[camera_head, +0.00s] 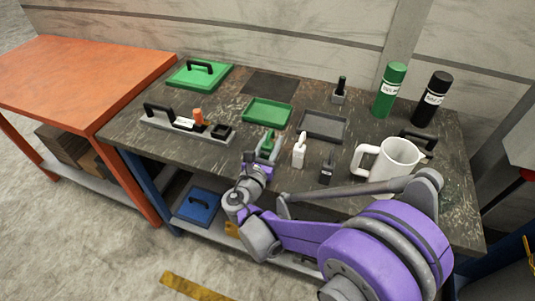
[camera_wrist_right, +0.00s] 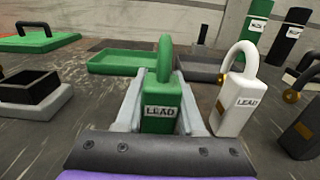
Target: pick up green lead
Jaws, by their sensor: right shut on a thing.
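The green lead (camera_wrist_right: 160,108), a block with a looped top and a LEAD label, stands upright between the two grey fingers of my right gripper (camera_wrist_right: 157,88) in the right wrist view. The fingers are shut on its sides. In the head view my right gripper (camera_head: 266,150) reaches over the front edge of the table, with the green lead (camera_head: 268,144) small between its fingers. I cannot tell whether the lead's base touches the table. My left gripper is not in view.
A white lead (camera_wrist_right: 238,100) stands close to the right of the gripper, with a black one (camera_head: 327,172) beyond. A green tray (camera_head: 246,110) and a dark tray (camera_head: 305,132) lie behind. A white mug (camera_head: 397,163) stands right. A grey holder (camera_head: 160,128) lies left.

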